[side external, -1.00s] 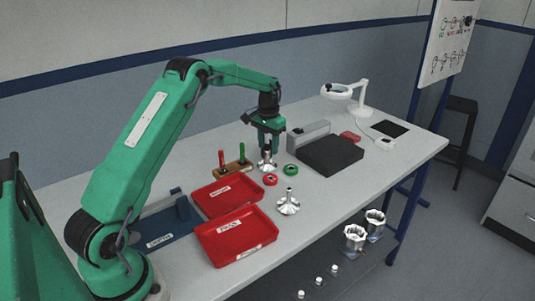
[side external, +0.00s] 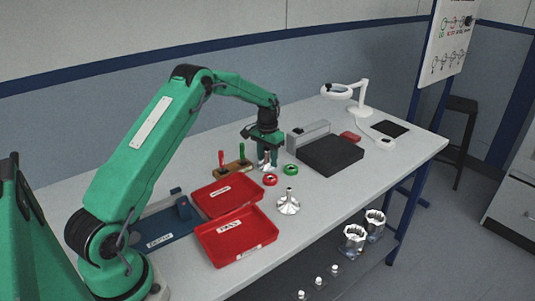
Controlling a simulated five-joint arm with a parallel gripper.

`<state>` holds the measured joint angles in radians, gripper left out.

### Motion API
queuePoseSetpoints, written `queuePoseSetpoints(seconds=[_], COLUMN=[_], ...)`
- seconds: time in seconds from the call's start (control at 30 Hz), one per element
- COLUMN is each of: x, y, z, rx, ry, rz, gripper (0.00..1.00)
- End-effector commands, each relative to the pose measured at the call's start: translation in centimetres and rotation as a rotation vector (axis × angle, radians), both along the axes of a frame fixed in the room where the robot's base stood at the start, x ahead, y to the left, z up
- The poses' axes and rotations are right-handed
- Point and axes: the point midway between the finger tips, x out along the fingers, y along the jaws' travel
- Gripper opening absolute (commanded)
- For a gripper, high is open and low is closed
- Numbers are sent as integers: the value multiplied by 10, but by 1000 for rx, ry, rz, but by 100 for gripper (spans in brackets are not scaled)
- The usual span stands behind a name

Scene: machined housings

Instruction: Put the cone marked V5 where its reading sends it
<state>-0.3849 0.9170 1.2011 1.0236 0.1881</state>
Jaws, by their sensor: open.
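Two silvery metal cones with a narrow stem stand on the grey bench. One cone (side external: 288,205) stands clear, right of the red trays. The other cone (side external: 265,164) is at my gripper (side external: 266,158), which is open and low around its upper part, hiding some of it. I cannot tell whether the fingers touch it. No V5 mark is legible on either cone. Two red trays lie left of the cones: a front tray (side external: 236,243) with a label that seems to read PASS, and a back tray (side external: 226,202) whose label is too small to read.
A wooden block (side external: 231,172) with red and green handled tools stands behind the trays. A red ring (side external: 270,180) and a green ring (side external: 291,170) lie close to my gripper. A black block (side external: 331,156) is to the right. A blue fixture (side external: 165,232) sits left.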

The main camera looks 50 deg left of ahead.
Motion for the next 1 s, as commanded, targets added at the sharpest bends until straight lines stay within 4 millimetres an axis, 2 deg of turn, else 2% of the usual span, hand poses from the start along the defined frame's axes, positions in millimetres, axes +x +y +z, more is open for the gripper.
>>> queuePoseSetpoints(seconds=[0.17,0.3,0.4,0.77,1.0], x=[0,0,0,0,1], y=[0,0,0,0,0], z=[0,0,0,3,20], rx=[0,0,0,0,2], ry=[0,0,0,-2,-4], rz=[0,0,0,0,0], gripper=[44,16,0,0,0])
